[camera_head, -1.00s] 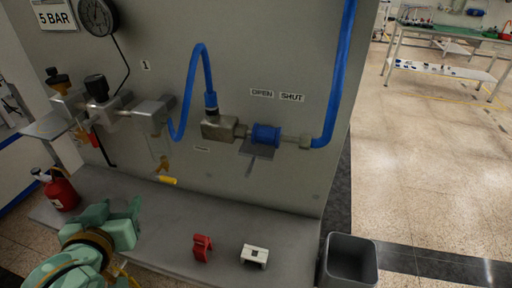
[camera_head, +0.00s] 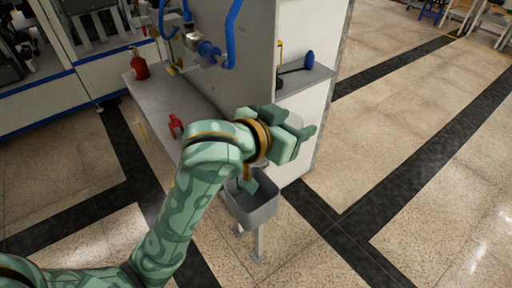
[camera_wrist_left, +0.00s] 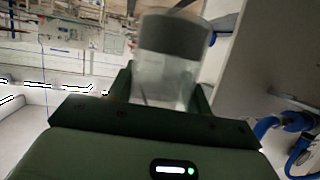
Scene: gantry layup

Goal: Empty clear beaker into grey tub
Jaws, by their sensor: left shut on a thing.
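My left gripper (camera_head: 300,132) is above and slightly right of the grey tub (camera_head: 262,212) in the head view. In the left wrist view its fingers (camera_wrist_left: 163,92) are shut on the clear beaker (camera_wrist_left: 165,80), which has a wide dark grey band near its far end. The beaker is hidden or too hard to make out in the head view, so I cannot tell its tilt or how full it is. The tub is open-topped, on a stand at the end of the bench; my wrist covers part of it. My right gripper is not in view.
The grey bench (camera_head: 165,105) carries a red clip (camera_head: 175,126) and a red bottle (camera_head: 139,66). Blue hoses and a valve (camera_head: 208,50) are on the upright panel. A side shelf (camera_head: 303,80) holds a dark blue item. Open floor lies right of the tub.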

